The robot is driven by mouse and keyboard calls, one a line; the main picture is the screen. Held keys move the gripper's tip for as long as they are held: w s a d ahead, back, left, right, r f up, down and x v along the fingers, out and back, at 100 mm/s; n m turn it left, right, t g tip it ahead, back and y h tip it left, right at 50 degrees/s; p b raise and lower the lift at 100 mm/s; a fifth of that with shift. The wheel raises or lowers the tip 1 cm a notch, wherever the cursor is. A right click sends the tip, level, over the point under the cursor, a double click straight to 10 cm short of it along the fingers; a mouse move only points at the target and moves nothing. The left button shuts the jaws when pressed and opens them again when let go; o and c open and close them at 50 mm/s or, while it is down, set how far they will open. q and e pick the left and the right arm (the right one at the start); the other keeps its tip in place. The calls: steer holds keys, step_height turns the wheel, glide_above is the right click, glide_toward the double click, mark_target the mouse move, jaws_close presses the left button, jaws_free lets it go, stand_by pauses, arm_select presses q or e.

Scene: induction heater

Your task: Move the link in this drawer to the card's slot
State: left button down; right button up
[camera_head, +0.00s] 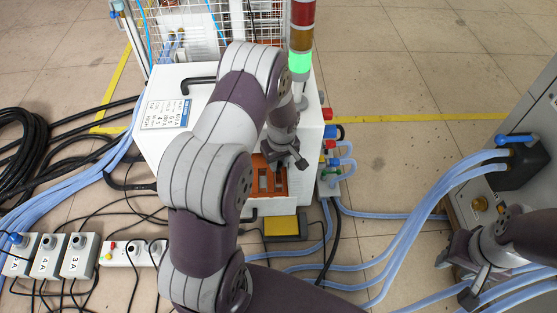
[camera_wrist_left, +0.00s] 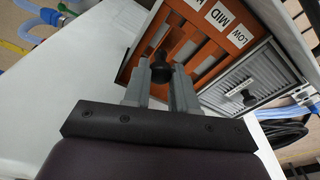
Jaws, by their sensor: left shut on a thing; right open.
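The orange drawer (camera_head: 283,204) is open at the front of the white cabinet. In the left wrist view the orange slotted panel (camera_wrist_left: 198,52) carries white labels; LOW and MID can be read, another is cut off. My left gripper (camera_head: 283,163) is over the drawer. In the left wrist view my left gripper (camera_wrist_left: 160,76) is shut on the black knob of the link (camera_wrist_left: 161,62). The link's lower part is hidden, so I cannot tell whether it is seated. The card (camera_head: 166,114) lies on the cabinet top, its small print hard to read. My right gripper (camera_head: 470,278) is open and empty at far right.
A grey louvred panel (camera_wrist_left: 248,88) with a black knob is beside the orange panel. A signal tower (camera_head: 299,62) glows green behind my left gripper. Blue hoses (camera_head: 412,222) run to the grey machine at right. Control boxes (camera_head: 48,255) and cables cover the left floor.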

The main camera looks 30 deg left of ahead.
mark_target(278, 170)
arm_select(q)
steer(key=shift+f, duration=0.1)
steer(key=shift+f+b, duration=0.55)
steer(key=shift+f, duration=0.15)
steer(key=shift+f+b, duration=0.5)
steer(key=shift+f, duration=0.25)
steer(key=shift+f, duration=0.15)
steer(key=shift+f+b, duration=0.3)
steer(key=shift+f, duration=0.05)
